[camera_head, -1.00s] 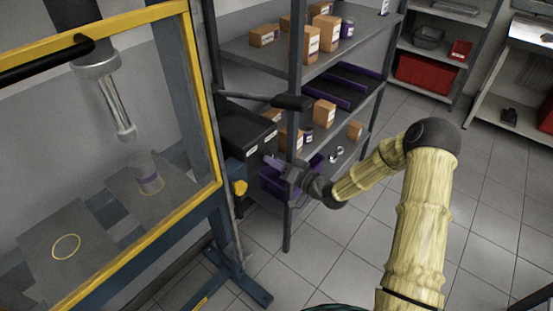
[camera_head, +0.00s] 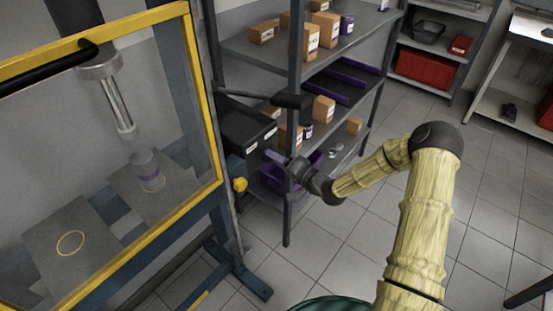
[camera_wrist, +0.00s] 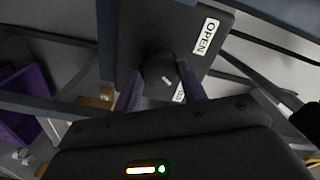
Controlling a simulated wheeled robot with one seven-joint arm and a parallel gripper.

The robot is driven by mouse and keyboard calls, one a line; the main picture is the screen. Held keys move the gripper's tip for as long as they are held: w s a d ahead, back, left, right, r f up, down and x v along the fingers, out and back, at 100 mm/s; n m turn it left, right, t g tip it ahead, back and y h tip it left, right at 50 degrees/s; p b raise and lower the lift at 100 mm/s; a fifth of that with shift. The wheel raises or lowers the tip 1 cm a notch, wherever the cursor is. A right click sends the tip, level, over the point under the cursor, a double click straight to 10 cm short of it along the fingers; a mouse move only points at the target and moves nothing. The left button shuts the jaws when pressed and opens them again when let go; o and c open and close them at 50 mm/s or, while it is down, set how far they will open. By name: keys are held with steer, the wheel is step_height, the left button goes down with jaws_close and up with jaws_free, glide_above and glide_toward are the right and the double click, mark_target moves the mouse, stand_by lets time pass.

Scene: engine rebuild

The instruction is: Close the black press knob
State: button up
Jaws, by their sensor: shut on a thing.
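The black press knob (camera_wrist: 159,72) is round with a short white mark, on a dark panel (camera_wrist: 140,35) in the wrist view. In the head view my gripper (camera_head: 273,156) reaches the right side of the black control box (camera_head: 240,130); the knob itself cannot be made out there.
The press has a yellow-framed guard (camera_head: 203,95) at left, and a black-handled lever (camera_head: 292,102) above my gripper. A grey shelf rack (camera_head: 290,60) with cardboard boxes and purple bins stands close behind. Open tiled floor (camera_head: 340,235) lies to the right.

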steer(key=o, duration=1)
steer(key=shift+c, duration=0.2)
steer(key=shift+d, duration=0.1)
steer(key=b+v, duration=0.1)
steer(key=v, duration=1.6)
steer(key=shift+b, duration=0.4)
steer(key=shift+s, duration=0.15)
